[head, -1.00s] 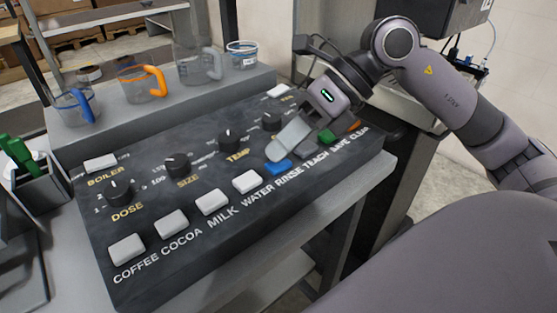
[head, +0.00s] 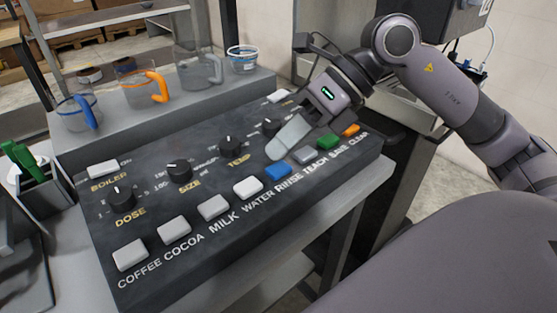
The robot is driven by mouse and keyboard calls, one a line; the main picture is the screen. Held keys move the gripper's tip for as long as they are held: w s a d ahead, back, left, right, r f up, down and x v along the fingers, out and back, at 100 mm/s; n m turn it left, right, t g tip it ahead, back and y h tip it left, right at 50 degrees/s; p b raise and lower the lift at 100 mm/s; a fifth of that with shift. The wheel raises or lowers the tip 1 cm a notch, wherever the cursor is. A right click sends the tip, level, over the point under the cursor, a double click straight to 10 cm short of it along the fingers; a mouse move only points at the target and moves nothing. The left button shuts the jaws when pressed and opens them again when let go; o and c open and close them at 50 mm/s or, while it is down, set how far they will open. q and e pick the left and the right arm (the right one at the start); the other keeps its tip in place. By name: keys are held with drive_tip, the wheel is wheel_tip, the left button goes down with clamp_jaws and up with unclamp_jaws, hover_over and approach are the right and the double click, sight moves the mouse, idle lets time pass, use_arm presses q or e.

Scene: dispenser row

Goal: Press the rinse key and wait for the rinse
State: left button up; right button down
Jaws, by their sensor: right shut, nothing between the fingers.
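The blue rinse key (head: 278,171) sits in the front key row of the dark control panel (head: 205,255), above the RINSE label. Its top shows clearly and it stands proud of the panel. My right gripper (head: 276,153) is shut and empty. Its fingertips are just behind the blue key in the picture and look a little apart from it. My left gripper is not in view.
White keys for coffee (head: 130,254), cocoa, milk and water (head: 248,187) lie left of the rinse key. Grey (head: 303,153), green (head: 327,142) and orange (head: 350,130) keys lie right. Dials (head: 178,168) sit behind. Clear cups with blue (head: 88,112) and orange (head: 158,87) handles stand on the rear ledge.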

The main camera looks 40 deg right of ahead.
sight(285, 165)
wheel_tip(285, 165, up, 5)
drive_tip(key=p, duration=0.4)
idle(0.3)
idle(0.4)
